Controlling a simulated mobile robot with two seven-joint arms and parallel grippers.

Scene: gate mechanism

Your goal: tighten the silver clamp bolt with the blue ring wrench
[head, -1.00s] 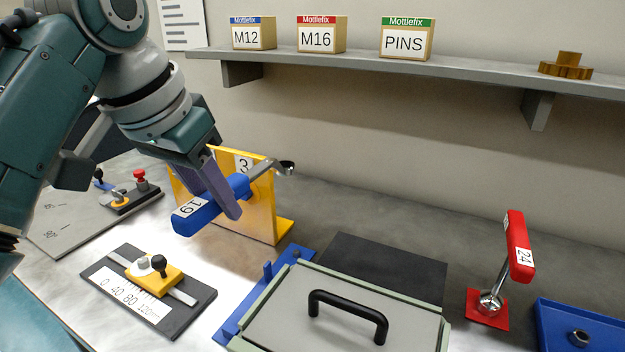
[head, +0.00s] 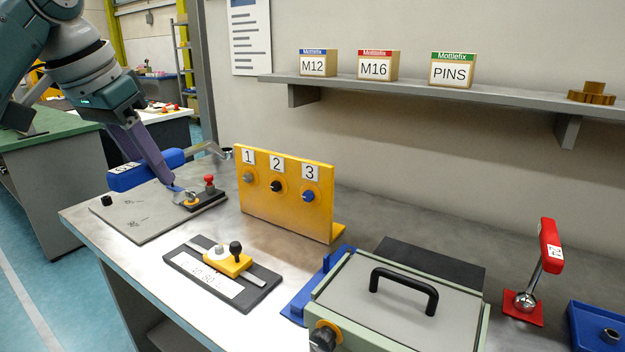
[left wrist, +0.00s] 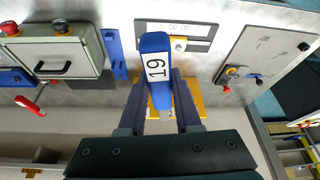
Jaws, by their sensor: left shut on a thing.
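My left gripper (head: 166,178) is shut on the handle of the blue ring wrench (head: 124,179), held in the air above the bench's left end. Its silver shaft and ring (head: 226,153) point right, toward the yellow panel's left edge, touching no bolt that I can see. In the left wrist view the blue handle (left wrist: 156,68), labelled 19, lies between the fingers; its ring is hidden there. A silver-grey bolt (head: 220,248) stands on the yellow slider (head: 228,264) beside a black knob. Another grey knob or bolt (head: 248,177) is under label 1 on the panel. My right gripper is not in view.
The yellow panel (head: 285,221) stands upright at mid-bench. A grey plate (head: 140,215) with a red-knobbed black block (head: 209,188) lies below the wrench. A lidded green box (head: 395,300), a red-handled tool (head: 551,246) and a blue tray (head: 590,320) are right.

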